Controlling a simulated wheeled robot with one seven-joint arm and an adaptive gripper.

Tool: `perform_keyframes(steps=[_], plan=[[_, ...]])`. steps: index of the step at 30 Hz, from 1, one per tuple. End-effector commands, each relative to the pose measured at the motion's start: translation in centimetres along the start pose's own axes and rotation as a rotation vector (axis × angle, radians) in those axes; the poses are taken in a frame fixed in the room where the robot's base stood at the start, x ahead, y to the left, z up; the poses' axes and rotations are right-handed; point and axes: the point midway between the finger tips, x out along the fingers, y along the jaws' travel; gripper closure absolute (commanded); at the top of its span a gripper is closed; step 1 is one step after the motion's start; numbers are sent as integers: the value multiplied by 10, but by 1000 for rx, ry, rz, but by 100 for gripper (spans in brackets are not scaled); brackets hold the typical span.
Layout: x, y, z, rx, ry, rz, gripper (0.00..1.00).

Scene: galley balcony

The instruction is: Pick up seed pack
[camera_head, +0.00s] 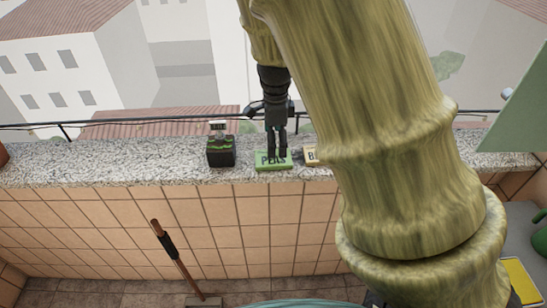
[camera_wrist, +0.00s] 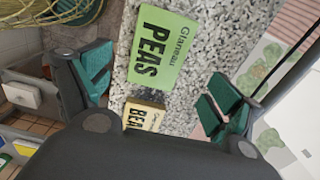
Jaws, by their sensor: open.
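A green seed pack printed PEAS (camera_head: 265,166) lies flat on the speckled stone ledge; it also shows in the wrist view (camera_wrist: 170,45). A cream seed pack printed BEA (camera_head: 311,157) lies just right of it, partly behind my arm; in the wrist view it is partly covered by my gripper body (camera_wrist: 143,117). My gripper (camera_head: 277,153) points down over the green pack. In the wrist view my gripper (camera_wrist: 157,90) is open, with its teal finger pads apart on either side of the packs and nothing between them. I cannot tell whether the fingertips touch the pack.
A small dark planter (camera_head: 221,153) stands left of the green pack on the ledge (camera_head: 120,165). A thin black rail (camera_head: 150,122) runs behind it. A wooden handle (camera_head: 178,260) leans by the tiled wall below. My arm blocks much of the right side.

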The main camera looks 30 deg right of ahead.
Motion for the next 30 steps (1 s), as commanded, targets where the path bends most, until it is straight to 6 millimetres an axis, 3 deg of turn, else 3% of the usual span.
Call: perform_keyframes(steps=[5, 18, 27, 28, 30], plan=[[7, 1, 1, 1, -1, 3, 8], [50, 4, 6, 1, -2, 1, 8], [53, 3, 6, 1, -2, -1, 8], [53, 3, 6, 1, -2, -1, 10], [53, 3, 6, 1, -1, -1, 23]])
